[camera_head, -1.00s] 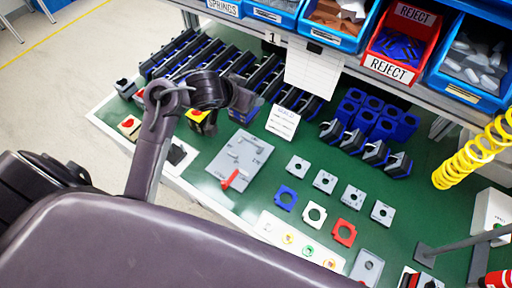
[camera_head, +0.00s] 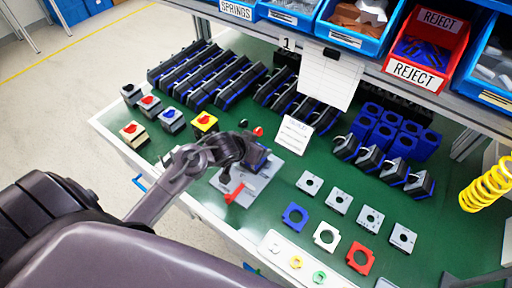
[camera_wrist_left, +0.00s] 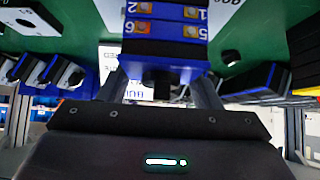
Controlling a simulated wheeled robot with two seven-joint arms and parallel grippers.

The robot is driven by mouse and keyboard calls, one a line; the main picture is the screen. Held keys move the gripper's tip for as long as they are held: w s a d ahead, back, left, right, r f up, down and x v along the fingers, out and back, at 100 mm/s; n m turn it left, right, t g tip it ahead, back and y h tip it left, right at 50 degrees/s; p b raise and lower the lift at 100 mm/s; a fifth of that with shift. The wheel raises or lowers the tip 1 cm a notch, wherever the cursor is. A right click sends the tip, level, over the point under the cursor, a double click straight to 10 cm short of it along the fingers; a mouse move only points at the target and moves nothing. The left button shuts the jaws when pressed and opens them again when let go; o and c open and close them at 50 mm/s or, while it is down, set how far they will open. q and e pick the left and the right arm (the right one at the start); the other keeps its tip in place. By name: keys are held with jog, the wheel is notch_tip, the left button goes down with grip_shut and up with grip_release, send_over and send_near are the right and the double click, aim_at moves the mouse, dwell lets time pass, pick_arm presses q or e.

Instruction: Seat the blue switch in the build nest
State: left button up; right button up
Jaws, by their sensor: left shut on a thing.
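My left gripper (camera_head: 238,152) is shut on the blue switch (camera_head: 257,157), which it holds over the grey build nest plate (camera_head: 267,177). A red lever (camera_head: 236,193) shows at the plate's near side. In the left wrist view the blue switch (camera_wrist_left: 165,40) sits between the two fingers, with numbered terminals facing the camera. The gripper and the switch hide part of the nest, so I cannot tell whether the switch touches it. My right gripper is not in view.
Several switches with red knobs (camera_head: 171,120) stand left of the nest. Square plates (camera_head: 340,202) and coloured frames (camera_head: 295,216) lie to the right. Black-and-blue modules (camera_head: 210,78) and blue blocks (camera_head: 404,145) stand at the back.

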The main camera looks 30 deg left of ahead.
pick_arm(q)
jog(key=shift+f, duration=0.1)
jog(key=o, duration=0.7)
jog(key=shift+f, duration=0.15)
jog(key=shift+c, duration=0.2)
jog(key=o, duration=0.5)
jog(key=shift+c, duration=0.2)
jog(key=shift+r, duration=0.25)
jog(key=p+v, duration=0.2)
jog(key=v, duration=1)
